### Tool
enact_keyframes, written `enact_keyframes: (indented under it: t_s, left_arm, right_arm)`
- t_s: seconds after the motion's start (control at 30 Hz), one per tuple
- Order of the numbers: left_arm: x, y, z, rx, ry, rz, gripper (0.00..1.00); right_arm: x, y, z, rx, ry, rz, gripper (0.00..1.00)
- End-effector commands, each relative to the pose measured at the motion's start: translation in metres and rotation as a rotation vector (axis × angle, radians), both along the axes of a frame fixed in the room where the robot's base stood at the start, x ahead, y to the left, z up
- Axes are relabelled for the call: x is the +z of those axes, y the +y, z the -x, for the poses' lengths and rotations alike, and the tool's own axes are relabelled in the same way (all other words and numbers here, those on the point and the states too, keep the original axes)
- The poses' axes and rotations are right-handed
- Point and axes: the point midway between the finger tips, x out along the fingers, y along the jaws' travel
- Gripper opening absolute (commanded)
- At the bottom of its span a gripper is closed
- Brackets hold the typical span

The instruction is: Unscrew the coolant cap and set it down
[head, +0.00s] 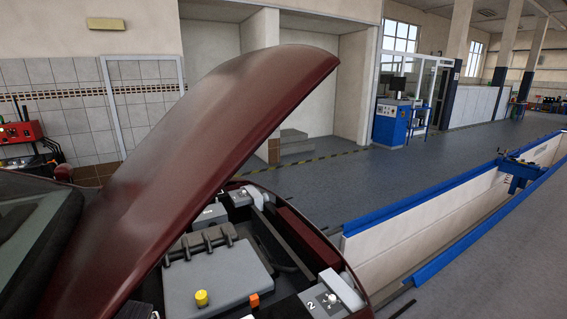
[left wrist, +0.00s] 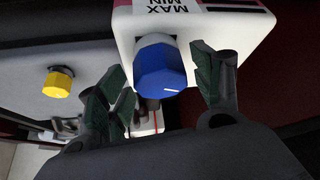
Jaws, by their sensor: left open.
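In the left wrist view a faceted blue cap (left wrist: 160,72), with a short white mark on its face, sits on a white reservoir (left wrist: 205,25) printed MAX and MIN. My left gripper (left wrist: 162,82) is open, with its dark green finger pads on either side of the cap. The right finger is close to the cap's side; I cannot tell whether either finger touches it. I do not see the blue cap or either gripper in the head view. My right gripper is out of view.
A yellow cap (left wrist: 58,83) stands on the grey engine cover (head: 215,276); the head view also shows it (head: 201,298). The raised dark red hood (head: 210,130) overhangs the bay.

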Motion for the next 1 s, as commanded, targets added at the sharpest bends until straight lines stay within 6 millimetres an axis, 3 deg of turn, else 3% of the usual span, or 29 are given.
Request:
enact_keyframes:
  t_s: [0.67,1.0]
  left_arm:
    - [0.0003,-0.0002,0.0,0.0,0.0,0.0,0.66]
    - [0.0003,0.0,0.0,0.0,0.0,0.0,0.25]
  right_arm:
    - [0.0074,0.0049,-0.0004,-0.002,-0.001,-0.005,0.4]
    - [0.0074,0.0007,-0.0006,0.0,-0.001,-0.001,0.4]
